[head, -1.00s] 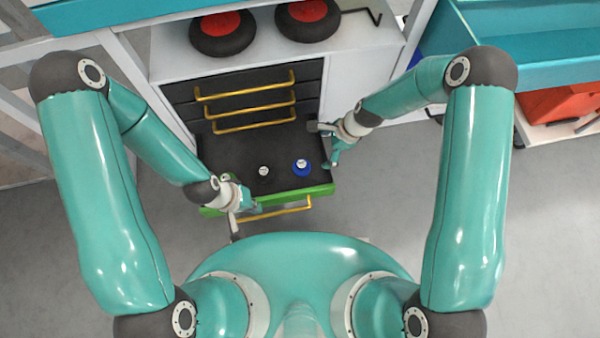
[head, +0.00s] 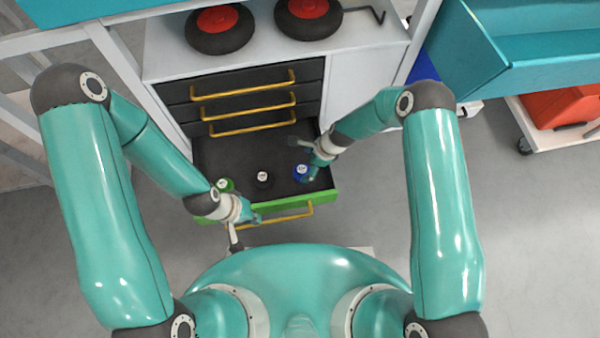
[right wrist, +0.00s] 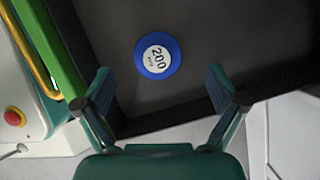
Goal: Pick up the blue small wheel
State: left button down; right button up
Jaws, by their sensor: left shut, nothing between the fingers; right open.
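The blue small wheel (head: 301,173) lies in the right part of the open drawer. It has a white label reading 200, clear in the right wrist view (right wrist: 157,56). My right gripper (head: 305,160) is open at the drawer's right side, close to the blue wheel. In the right wrist view its fingers (right wrist: 165,95) are spread and empty, with the wheel beyond the tips. My left gripper (head: 246,232) is shut and empty by the drawer's yellow handle at the front left.
The open drawer (head: 235,157) has a green front and dark floor. A black small wheel (head: 262,177) lies in its middle and a green one (head: 225,185) at left, near my left arm.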

aim_at(304, 169)
jog(key=b+x, duration=0.1)
jog(key=x, duration=0.4)
jog(key=shift+s+d+b, duration=0.2)
jog(key=shift+s+b, duration=0.05)
jog(key=shift+b, duration=0.15)
jog(key=c, duration=1.3)
jog(key=shift+o, duration=0.2)
